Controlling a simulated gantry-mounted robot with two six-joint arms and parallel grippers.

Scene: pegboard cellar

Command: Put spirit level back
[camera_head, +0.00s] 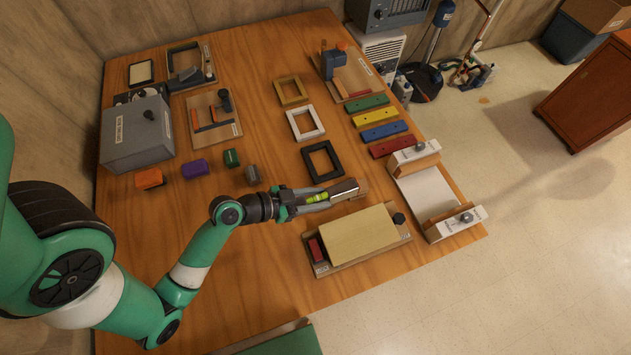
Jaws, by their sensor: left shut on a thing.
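The spirit level (346,187) is a short grey bar with a yellow-green vial and a brownish far end. My left gripper (316,200) is shut on it near the vial and partly covers it. The level points to the right, just below the black frame in the picture and beyond the upper edge of the board with the pale panel. I cannot tell how far it is above the table. My right gripper is not in view.
A black frame (308,158) and the pale panel (348,236) lie close to the level. A white tray with two end blocks (398,181) is at the table's right edge. Several coloured bars (382,131) lie above it. A grey box (123,151) stands at left.

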